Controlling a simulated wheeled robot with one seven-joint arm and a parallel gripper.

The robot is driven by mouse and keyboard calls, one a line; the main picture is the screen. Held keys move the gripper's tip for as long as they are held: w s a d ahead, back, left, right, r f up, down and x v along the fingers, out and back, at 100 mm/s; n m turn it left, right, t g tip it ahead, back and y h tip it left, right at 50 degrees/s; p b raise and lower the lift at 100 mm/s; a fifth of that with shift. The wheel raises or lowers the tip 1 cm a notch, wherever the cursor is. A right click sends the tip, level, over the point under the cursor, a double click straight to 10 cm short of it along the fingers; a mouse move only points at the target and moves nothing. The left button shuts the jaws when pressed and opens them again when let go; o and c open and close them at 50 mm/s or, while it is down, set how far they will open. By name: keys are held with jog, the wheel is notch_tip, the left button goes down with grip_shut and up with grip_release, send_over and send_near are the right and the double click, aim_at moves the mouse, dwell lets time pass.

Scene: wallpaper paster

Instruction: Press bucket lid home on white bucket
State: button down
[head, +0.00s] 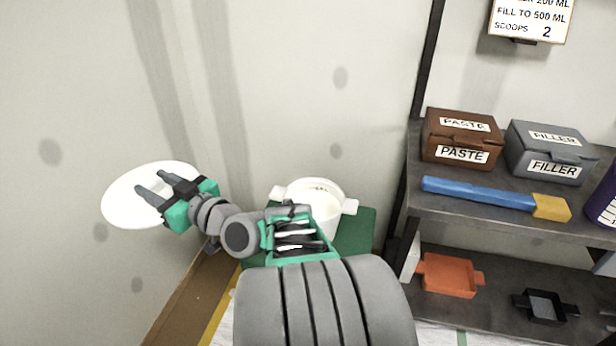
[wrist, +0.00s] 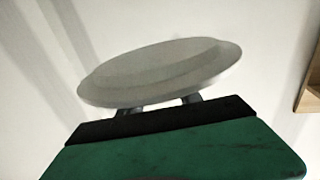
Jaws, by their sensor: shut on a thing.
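The bucket lid (head: 122,205) is a white disc at the left of the head view, in front of the pale wall. My gripper (head: 147,194) is shut on the lid, and its two fingers lie across it. In the wrist view the lid (wrist: 160,75) shows as a tilted grey disc beyond the fingertips (wrist: 158,104); the exact grip point is hidden. The white bucket (head: 318,192) stands upright and open on a green surface, right of the lid and apart from it. My arm hides part of the bucket's front.
A dark shelf (head: 400,205) at the right holds a brown paste box (head: 462,135), a grey filler box (head: 549,150) and a blue tool with a yellow end (head: 480,194). An orange tray (head: 448,276) and a black tray (head: 545,305) sit lower. The green surface (head: 358,232) is bare right of the bucket.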

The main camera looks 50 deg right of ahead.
jog(key=s+d+f+m+h+b, duration=0.1)
jog(key=d+f+m+h+b, duration=0.25)
jog(key=d, duration=0.75)
jog(key=s+d+f+m+h+b, duration=0.15)
jog(key=d+f+h+b, duration=0.35)
jog(key=d, duration=0.6)
jog(key=s+d+f+m+g+h+b, duration=0.1)
jog(key=s+d+f+m+h, duration=0.1)
jog(key=d, duration=0.6)
jog(key=s+d+f+m+g+h+b, duration=0.1)
jog(key=s+d+f+m+g+h, duration=0.1)
jog(key=s+d+f, duration=0.3)
jog(key=s+d+h, duration=0.1)
jog(key=s+d, duration=0.1)
jog(key=d, duration=0.1)
jog(key=shift+s+d, duration=0.25)
jog(key=shift+d, duration=0.05)
jog(key=shift+f+b, duration=0.15)
jog(key=shift+b, duration=0.2)
notch_tip(320, 180, down, 6)
jog(key=b, duration=0.6)
jog(key=shift+a+r, duration=0.1)
jog(key=shift+r, duration=0.1)
jog(key=shift+b, duration=1)
